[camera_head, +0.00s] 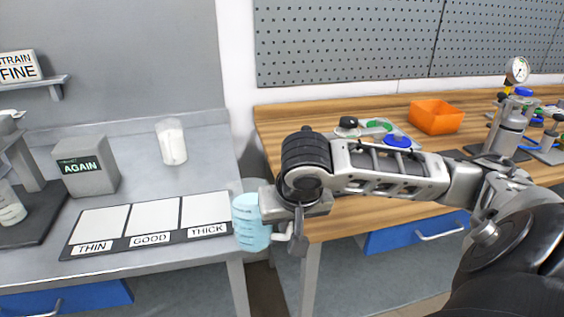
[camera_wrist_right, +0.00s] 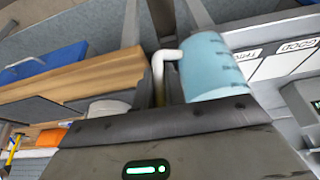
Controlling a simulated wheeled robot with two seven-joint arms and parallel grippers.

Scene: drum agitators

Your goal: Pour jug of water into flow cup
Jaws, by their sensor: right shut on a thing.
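A translucent measuring jug (camera_head: 251,222) with pale blue contents hangs just off the right edge of the grey bench, close to upright. My right gripper (camera_head: 286,226) is shut on its white handle, right of the jug body. In the right wrist view the jug (camera_wrist_right: 212,72) shows with graduation marks, its handle running down behind the dark gripper housing. A grey stand (camera_head: 22,160) at the far left edge carries a small grey cup-like part (camera_head: 8,122), cut off by the frame; I cannot tell surely whether it is the flow cup. My left gripper is not in view.
Below the stand is a clear beaker (camera_head: 10,208). A grey box reading AGAIN (camera_head: 88,167), a container with white contents (camera_head: 171,142) and a THIN/GOOD/THICK board (camera_head: 152,243) occupy the grey bench. The wooden bench holds an orange bin (camera_head: 436,116) and gauge equipment (camera_head: 512,120).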

